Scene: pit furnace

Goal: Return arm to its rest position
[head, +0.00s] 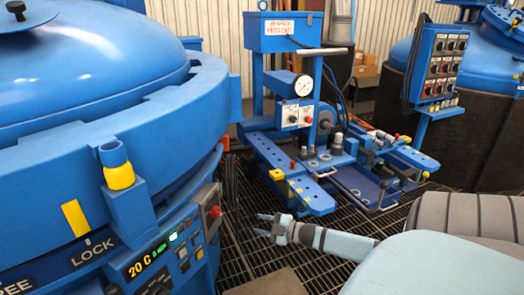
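My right gripper (262,224) is low in the middle of the head view, at the end of my pale blue and grey arm, which comes in from the lower right. Its two small fingers point left and stand apart, with nothing visible between them. It is over the floor grating, to the right of the furnace's control panel (165,258) and apart from it in the picture. My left gripper is not in view.
A large blue furnace (150,120) with a rounded lid fills the left side. A blue workbench (345,170) with a gauge and tools stands behind my gripper. A button panel (440,68) and another blue vessel (490,50) are at the back right. Floor grating (240,205) lies between.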

